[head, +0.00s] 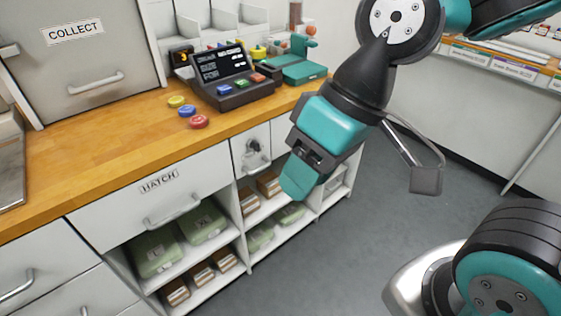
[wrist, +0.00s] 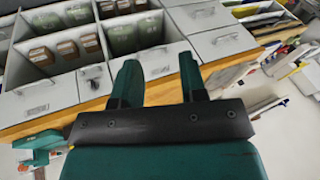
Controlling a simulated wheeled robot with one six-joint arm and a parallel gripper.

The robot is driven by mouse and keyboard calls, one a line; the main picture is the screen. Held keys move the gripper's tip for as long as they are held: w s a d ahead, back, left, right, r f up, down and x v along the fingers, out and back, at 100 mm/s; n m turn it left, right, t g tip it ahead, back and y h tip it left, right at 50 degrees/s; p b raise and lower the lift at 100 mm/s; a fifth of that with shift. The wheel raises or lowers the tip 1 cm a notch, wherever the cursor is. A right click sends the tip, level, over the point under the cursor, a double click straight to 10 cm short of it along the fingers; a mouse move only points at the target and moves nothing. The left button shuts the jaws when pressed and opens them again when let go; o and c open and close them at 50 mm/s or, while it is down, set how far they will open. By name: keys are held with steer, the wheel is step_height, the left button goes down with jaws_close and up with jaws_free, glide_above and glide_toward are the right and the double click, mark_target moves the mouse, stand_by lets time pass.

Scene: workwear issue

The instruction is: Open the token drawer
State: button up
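My gripper (head: 304,170) hangs in front of the counter's right part in the head view. In the wrist view its two fingers stand apart with nothing between them (wrist: 159,78). A drawer front with a label and handle (wrist: 49,98) is at the left of the wrist view; its label is too small to read, so I cannot confirm it as the token drawer. In the head view my gripper hides most of that area. Next to it is a narrow front with a lock (head: 252,148), also in the wrist view (wrist: 93,81). These fronts look shut.
A wide front labelled HATCH (head: 150,190) lies left of the lock. Open shelves below hold green packs (head: 155,252) and brown boxes. On the wooden counter (head: 90,160) are coloured tokens (head: 198,122), a dark terminal (head: 228,78) and a teal device (head: 297,66).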

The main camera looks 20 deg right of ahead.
steer(key=w+f+m+t+y+b, duration=0.1)
steer(key=w+f+m+t+b, duration=0.15)
steer(key=w+f+b, duration=0.4)
steer(key=m+t+h+b, duration=0.1)
steer(key=m+t+b, duration=1.1)
steer(key=m+b, duration=0.95)
glide_toward(265, 166)
steer(key=w+a+n+p, duration=0.1)
steer(key=w, duration=0.2)
steer(key=w+a+f+n+p, duration=0.1)
steer(key=w, duration=0.2)
steer(key=w+a+f+n+p, duration=0.1)
steer(key=w, duration=0.3)
steer(key=shift+f+n+g, duration=0.1)
steer(key=shift+n+g, duration=0.15)
steer(key=shift+n, duration=0.15)
steer(key=shift+c, duration=0.5)
jaws_close()
